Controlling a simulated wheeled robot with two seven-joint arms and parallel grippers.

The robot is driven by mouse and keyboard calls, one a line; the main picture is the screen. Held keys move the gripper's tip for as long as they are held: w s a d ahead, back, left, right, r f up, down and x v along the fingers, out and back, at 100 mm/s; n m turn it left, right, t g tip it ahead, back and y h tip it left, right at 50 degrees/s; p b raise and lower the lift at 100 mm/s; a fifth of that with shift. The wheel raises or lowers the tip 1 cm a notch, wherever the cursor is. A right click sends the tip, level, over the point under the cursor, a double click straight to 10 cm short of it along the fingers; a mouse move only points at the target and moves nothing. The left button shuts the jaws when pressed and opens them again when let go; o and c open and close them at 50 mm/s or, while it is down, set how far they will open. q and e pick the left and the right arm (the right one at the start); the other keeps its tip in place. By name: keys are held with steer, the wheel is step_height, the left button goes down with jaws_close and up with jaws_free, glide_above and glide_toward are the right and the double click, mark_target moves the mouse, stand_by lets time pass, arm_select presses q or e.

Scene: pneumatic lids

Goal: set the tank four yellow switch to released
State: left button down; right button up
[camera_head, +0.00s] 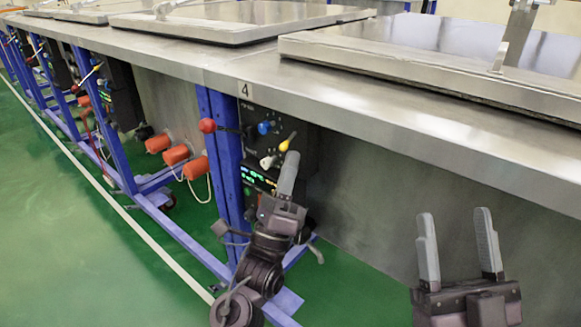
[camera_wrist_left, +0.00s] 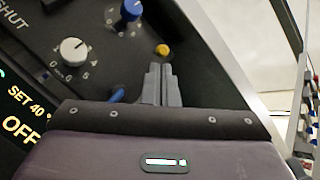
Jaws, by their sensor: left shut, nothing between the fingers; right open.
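The yellow switch (camera_head: 286,143) is on the dark control panel (camera_head: 262,123) under the edge of the tank marked 4. Its lever points up and right in the head view. In the left wrist view its yellow end (camera_wrist_left: 162,50) shows just beyond my fingertips. My left gripper (camera_head: 292,155) is shut and empty, its tips right by the switch; I cannot tell whether they touch it. The shut fingers also show in the left wrist view (camera_wrist_left: 158,68). My right gripper (camera_head: 455,212) is open and empty, in front of the steel tank side.
A blue knob (camera_head: 264,128) and a white knob (camera_head: 268,162) sit beside the switch. A red ball-ended lever (camera_head: 208,125) sticks out left of the panel. A blue frame post (camera_head: 225,160) stands beside it. The steel table edge (camera_head: 400,130) overhangs the panel.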

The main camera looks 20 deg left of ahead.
step_height(320, 180, down, 18)
steer(key=w+a+g+h+p, duration=0.3)
steer(key=g+h, duration=0.1)
steer(key=g, duration=0.5)
arm_select(q)
steer(key=shift+s+a+r+m+g+h+p, duration=0.1)
steer(key=shift+s+r+m+g+h+p, duration=0.15)
steer(key=shift+g+p, duration=0.35)
steer(key=shift+s+a+r+m+g+h+p, duration=0.15)
steer(key=shift+m+g+p, duration=0.2)
steer(key=shift+p, duration=0.45)
arm_select(e)
steer(key=s+d+f+g+h, duration=0.1)
steer(key=s+f+g+h, duration=0.1)
steer(key=s+f+g, duration=0.3)
steer(key=s+d+f+g+h, duration=0.1)
steer(key=s+f+g, duration=0.4)
steer(key=f, duration=0.6)
steer(key=shift+s+d+h, duration=0.4)
steer(key=shift+s+d, duration=0.4)
steer(key=shift+s, duration=0.1)
arm_select(q)
steer(key=shift+d, duration=0.1)
arm_select(e)
steer(key=shift+s+d+f+g, duration=0.1)
steer(key=shift+d+g, duration=0.1)
steer(key=shift+g, duration=0.1)
